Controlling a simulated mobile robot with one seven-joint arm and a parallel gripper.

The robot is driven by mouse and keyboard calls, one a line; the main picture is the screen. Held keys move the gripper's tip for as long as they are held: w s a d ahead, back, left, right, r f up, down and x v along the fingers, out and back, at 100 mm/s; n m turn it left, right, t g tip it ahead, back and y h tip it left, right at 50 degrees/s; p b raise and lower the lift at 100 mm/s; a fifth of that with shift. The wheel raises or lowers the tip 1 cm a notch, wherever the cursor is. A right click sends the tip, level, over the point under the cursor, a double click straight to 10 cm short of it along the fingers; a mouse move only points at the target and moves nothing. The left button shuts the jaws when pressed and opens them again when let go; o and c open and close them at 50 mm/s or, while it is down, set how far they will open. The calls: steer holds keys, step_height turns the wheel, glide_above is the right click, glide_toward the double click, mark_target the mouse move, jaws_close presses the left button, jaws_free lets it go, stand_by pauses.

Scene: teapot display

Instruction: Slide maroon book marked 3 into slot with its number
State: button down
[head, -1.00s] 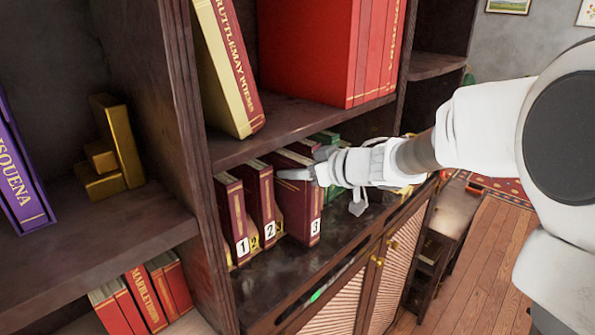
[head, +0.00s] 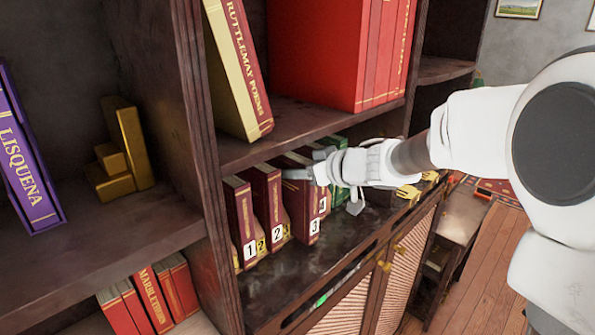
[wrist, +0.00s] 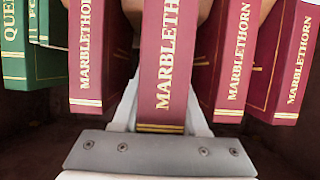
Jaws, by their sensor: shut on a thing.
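The maroon book marked 3 (head: 299,212) stands upright on the lower shelf, right of the maroon books marked 2 (head: 269,205) and 1 (head: 240,215). My gripper (head: 301,173) is shut on it near its top. In the wrist view the held book (wrist: 162,75) is between my fingers, with maroon MARBLETHORN spines on both sides. Small yellow number plates (head: 262,246) show beside the books. The plate for slot 3 is not clearly visible.
Green books (head: 339,193) stand to the right, partly behind my gripper. The upper shelf (head: 290,128) with large red books (head: 330,55) overhangs the row. The dark shelf top (head: 300,265) in front of the books is clear.

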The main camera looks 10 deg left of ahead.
mark_target(283, 164)
steer(key=shift+w+a+r, duration=0.1)
steer(key=shift+w+a, duration=0.55)
steer(key=shift+a, duration=0.2)
steer(key=shift+w+a+r, duration=0.1)
steer(key=shift+w+a, duration=0.5)
steer(key=shift+a, duration=0.25)
steer(key=shift+c, duration=1.8)
jaws_free()
steer(key=shift+f, duration=0.15)
steer(key=shift+d+f, duration=0.1)
steer(key=v, duration=1.7)
steer(key=shift+s, duration=0.15)
steer(key=shift+d, duration=0.1)
